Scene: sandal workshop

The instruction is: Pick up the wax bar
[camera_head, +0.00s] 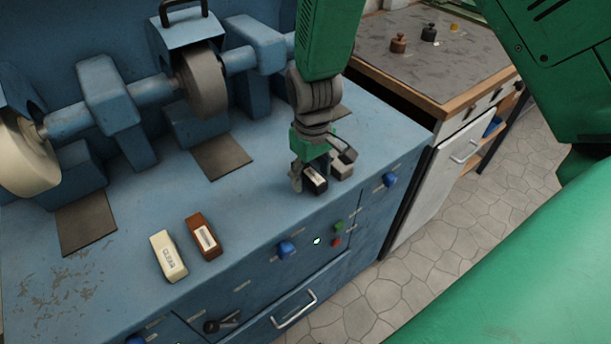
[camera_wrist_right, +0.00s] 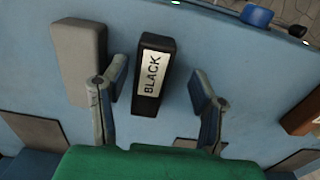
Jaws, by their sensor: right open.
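A black wax bar (camera_head: 316,180) with a white label lies on the blue machine top near its front edge; in the right wrist view (camera_wrist_right: 153,75) the label reads BLACK. A grey bar (camera_head: 343,166) lies beside it, left of it in the wrist view (camera_wrist_right: 79,52). My right gripper (camera_head: 322,168) is open above the black bar, with one finger on each side of it in the wrist view (camera_wrist_right: 159,82). One finger shows between the black and grey bars. Whether the fingers touch the black bar I cannot tell. My left gripper is not in view.
A brown bar (camera_head: 203,237) and a cream bar (camera_head: 168,256) lie at the left on the same top. Grinding wheels (camera_head: 202,80) on a shaft stand behind. Blue knobs (camera_head: 286,249) line the front panel. The top between the brown and black bars is clear.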

